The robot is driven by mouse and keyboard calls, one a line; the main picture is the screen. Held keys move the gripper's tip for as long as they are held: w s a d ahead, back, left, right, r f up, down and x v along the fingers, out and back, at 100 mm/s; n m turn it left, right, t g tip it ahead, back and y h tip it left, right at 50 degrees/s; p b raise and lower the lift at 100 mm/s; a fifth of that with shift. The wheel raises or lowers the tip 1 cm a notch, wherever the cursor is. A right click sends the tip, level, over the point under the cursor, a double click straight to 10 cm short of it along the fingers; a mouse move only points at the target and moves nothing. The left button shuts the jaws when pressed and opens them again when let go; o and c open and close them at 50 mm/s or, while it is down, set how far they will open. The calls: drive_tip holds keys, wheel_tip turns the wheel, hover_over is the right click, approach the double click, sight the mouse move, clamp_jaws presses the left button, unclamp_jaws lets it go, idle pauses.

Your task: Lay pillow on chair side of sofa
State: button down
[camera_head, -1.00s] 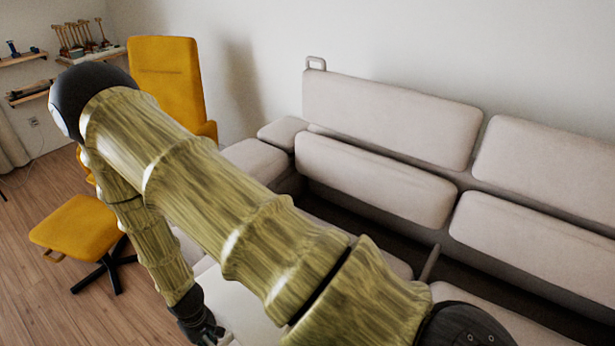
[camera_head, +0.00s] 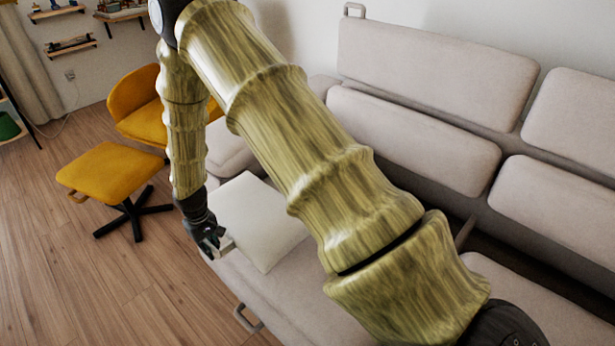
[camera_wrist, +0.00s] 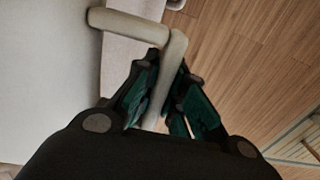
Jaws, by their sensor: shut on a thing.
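A white pillow (camera_head: 258,222) lies on the seat at the left end of the pale grey sofa (camera_head: 275,300), the end near the yellow chair (camera_head: 135,110). My arm hides part of its right side. My gripper (camera_head: 212,243) is at the pillow's front left edge, pointing down. A large pale surface (camera_wrist: 40,80), seemingly the pillow, fills the left of that view.
A yellow footstool (camera_head: 110,178) on a black star base stands on the wooden floor (camera_head: 110,290) left of the sofa. Another sofa handle (camera_head: 247,319) sticks out at the front edge. Backrest cushions (camera_head: 435,70) line the wall. The floor in front is clear.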

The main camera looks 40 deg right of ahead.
sight(259, 221)
drive_tip(key=shift+w+d, duration=0.35)
drive_tip(key=shift+w, duration=0.1)
drive_tip(key=s+d, duration=0.2)
drive_tip(key=d, duration=0.2)
drive_tip(key=s+d+f, duration=0.1)
drive_tip(key=s+d, duration=0.1)
drive_tip(key=d, duration=0.3)
drive_tip(key=s+d, duration=0.2)
drive_tip(key=d, duration=0.3)
drive_tip(key=shift+s+d+f+b, duration=0.15)
drive_tip(key=shift+s+f+b, duration=0.05)
drive_tip(key=shift+s+b, duration=0.15)
drive_tip(key=shift+f, duration=1.85)
drive_tip(key=c, duration=1.5)
unclamp_jaws()
wheel_tip(259, 221, up, 12)
drive_tip(key=shift+r+p, duration=0.1)
drive_tip(key=shift+p, duration=0.4)
